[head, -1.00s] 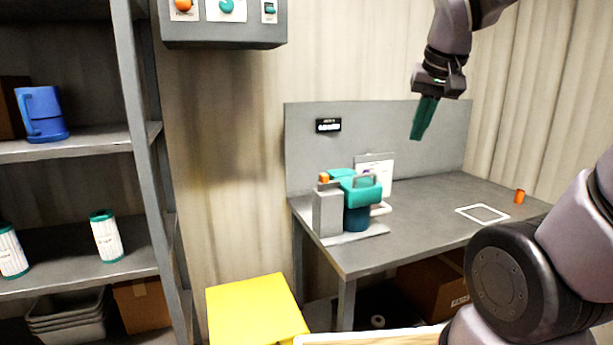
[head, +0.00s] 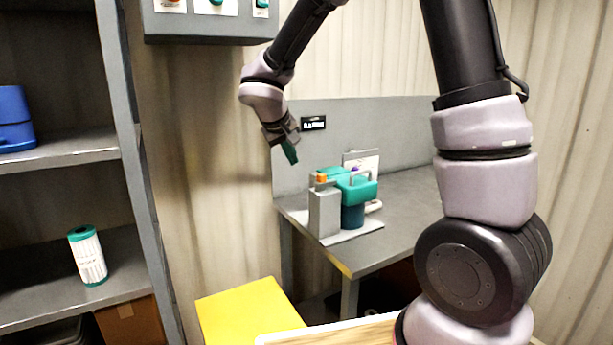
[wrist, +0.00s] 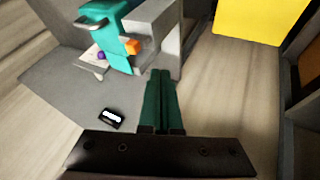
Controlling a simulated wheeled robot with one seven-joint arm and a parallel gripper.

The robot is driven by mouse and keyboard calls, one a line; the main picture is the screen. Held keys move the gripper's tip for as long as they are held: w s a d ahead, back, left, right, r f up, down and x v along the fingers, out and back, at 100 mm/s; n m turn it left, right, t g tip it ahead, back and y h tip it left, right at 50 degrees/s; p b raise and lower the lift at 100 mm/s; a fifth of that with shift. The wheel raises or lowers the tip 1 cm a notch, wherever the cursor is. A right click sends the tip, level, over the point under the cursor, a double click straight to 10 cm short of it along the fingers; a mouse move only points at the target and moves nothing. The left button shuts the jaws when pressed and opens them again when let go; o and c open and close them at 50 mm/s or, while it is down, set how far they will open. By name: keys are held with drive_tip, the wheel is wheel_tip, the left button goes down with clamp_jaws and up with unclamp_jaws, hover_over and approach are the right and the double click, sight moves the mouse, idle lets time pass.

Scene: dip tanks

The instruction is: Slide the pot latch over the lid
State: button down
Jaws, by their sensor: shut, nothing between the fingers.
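The pot (head: 352,215) is dark blue-teal and stands on a grey plate on the bench. Its teal lid (head: 358,191) has a grey handle, and the lid also shows in the wrist view (wrist: 113,25). A grey block (head: 324,212) stands at the pot's left side. The orange latch knob (head: 321,178) is at the block's top, beside the lid; it also shows in the wrist view (wrist: 133,47). My gripper (head: 291,158) is shut and empty, with green fingers (wrist: 160,78) pointing down. It is above and left of the block, apart from it. I cannot tell how the latch meets the lid.
The grey bench (head: 400,215) has free room right of the pot. A back panel (head: 400,135) with a small display (head: 313,123) rises behind. A yellow stand (head: 247,312) is in front. A shelf (head: 75,155) stands at left, and a control box (head: 208,28) hangs above.

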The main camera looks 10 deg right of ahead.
drive_tip(key=shift+f, duration=0.1)
approach(316, 182)
wheel_tip(316, 182, down, 5)
drive_tip(key=w, duration=0.2)
drive_tip(key=shift+w+d+r, duration=0.15)
drive_tip(key=shift+d+r, duration=0.05)
drive_tip(key=shift+d, duration=0.65)
drive_tip(key=shift+d, duration=0.1)
drive_tip(key=shift+w+d, duration=0.35)
drive_tip(key=shift+d, duration=0.55)
drive_tip(key=shift+w+d, duration=0.3)
drive_tip(key=shift+d, duration=0.65)
